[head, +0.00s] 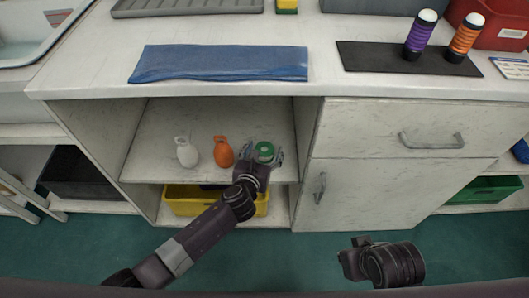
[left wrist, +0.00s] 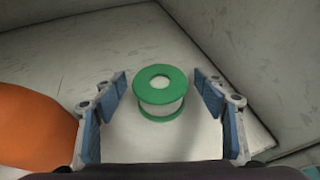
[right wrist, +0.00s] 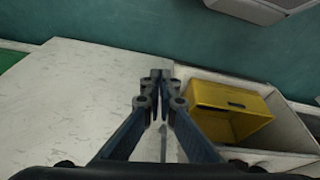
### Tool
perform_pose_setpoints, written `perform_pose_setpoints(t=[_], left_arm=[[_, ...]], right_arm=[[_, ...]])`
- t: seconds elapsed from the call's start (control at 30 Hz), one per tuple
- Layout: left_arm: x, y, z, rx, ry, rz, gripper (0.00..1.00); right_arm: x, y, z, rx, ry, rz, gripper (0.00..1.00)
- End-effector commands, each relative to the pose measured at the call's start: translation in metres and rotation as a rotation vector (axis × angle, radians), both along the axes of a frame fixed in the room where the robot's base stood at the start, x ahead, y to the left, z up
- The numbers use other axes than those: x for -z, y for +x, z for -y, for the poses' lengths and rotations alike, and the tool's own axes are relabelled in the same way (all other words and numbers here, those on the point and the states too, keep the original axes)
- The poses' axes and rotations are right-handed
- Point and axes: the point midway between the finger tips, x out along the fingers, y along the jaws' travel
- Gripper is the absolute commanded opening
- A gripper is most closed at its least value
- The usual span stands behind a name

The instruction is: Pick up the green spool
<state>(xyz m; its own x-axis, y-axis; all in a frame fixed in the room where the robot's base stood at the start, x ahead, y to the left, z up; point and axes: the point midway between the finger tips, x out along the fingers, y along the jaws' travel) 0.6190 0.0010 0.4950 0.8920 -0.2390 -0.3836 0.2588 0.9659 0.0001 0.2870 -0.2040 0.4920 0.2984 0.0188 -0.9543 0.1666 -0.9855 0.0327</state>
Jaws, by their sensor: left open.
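The green spool (head: 264,149) stands upright on the cubby shelf. It has green flanges and a white middle. In the left wrist view the spool (left wrist: 160,92) sits between the fingers of my left gripper (left wrist: 162,97), with a visible gap on each side. My left gripper (head: 261,155) is open and reaches into the cubby around the spool. My right gripper (head: 352,258) is low in front of the cabinet door. In the right wrist view the right gripper's fingers (right wrist: 160,76) meet at the tips with nothing between them.
An orange bottle (head: 223,152) stands just left of my left gripper, and a white bottle (head: 186,152) farther left. A yellow bin (head: 182,201) sits below the shelf. A cabinet door (head: 345,190) and drawer (head: 370,128) are at the right. A blue cloth (head: 220,64) lies on the countertop.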

Motion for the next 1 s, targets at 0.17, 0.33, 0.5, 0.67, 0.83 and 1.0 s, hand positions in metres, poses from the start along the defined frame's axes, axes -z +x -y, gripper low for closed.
perform_pose_setpoints(t=[0.17, 0.33, 0.5, 0.67, 0.83, 1.0], left_arm=[[0.000, 0.000, 0.000, 0.000, 0.000, 0.001, 0.53], [0.000, 0.000, 0.000, 0.000, 0.000, 0.001, 0.34], [-0.001, 0.000, 0.000, 0.001, -0.001, 0.001, 0.18], [-0.001, 0.000, 0.000, 0.001, -0.001, 0.001, 0.18], [-0.002, 0.000, -0.001, 0.000, 0.000, 0.001, 0.18], [-0.006, 0.002, -0.003, -0.001, 0.000, 0.001, 0.18]], right_arm=[[0.000, 0.000, 0.000, 0.000, 0.000, 0.000, 0.00], [0.000, 0.000, 0.000, 0.000, 0.000, 0.000, 0.00], [0.000, 0.000, 0.000, 0.000, 0.000, 0.001, 0.00], [0.000, 0.000, 0.000, 0.000, 0.000, 0.001, 0.00], [-0.001, 0.001, 0.000, 0.000, 0.000, 0.003, 0.00], [0.016, 0.004, -0.001, -0.001, 0.000, -0.011, 0.00]])
